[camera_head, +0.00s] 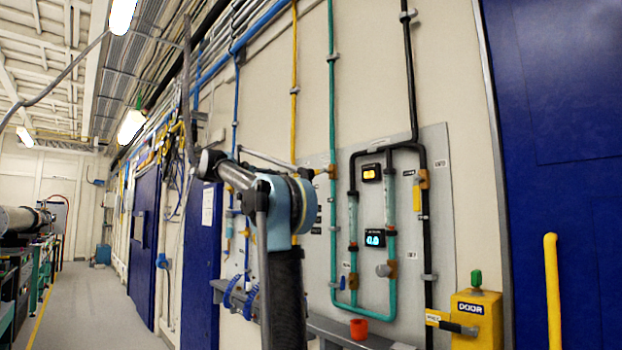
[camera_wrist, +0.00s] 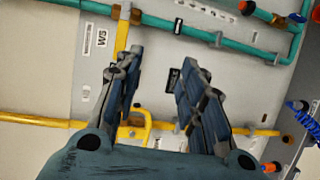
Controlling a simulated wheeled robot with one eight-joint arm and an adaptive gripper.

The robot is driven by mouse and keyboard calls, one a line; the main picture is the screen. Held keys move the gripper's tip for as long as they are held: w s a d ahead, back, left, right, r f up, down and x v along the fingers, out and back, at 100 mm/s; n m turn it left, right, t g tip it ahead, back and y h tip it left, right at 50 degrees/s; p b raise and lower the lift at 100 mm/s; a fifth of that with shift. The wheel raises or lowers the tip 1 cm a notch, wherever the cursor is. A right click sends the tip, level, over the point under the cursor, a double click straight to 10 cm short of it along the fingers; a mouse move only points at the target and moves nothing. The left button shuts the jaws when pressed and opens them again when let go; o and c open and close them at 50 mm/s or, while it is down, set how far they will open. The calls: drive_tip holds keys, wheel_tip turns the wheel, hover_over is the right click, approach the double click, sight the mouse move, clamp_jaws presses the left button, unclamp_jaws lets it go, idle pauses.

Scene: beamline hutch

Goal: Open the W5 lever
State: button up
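The W5 label (camera_wrist: 102,38) is on the grey panel (camera_wrist: 150,55) in the upper left of the wrist view. I cannot tell whether the left finger touches the pipe. In the head view my arm hides part of the panel, and the fingers cannot be made out.
Teal pipes (camera_wrist: 200,33) cross the wrist view's top. Another yellow pipe (camera_wrist: 35,119) runs behind the fingers. The aisle floor (camera_head: 95,310) is clear.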

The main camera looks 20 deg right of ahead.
drive_tip(key=h, duration=0.2)
approach(311, 173)
drive_tip(key=shift+m+g, duration=0.4)
drive_tip(key=d, duration=1)
drive_tip(key=shift+d+r, duration=0.2)
drive_tip(key=shift+d, duration=0.15)
clamp_jaws()
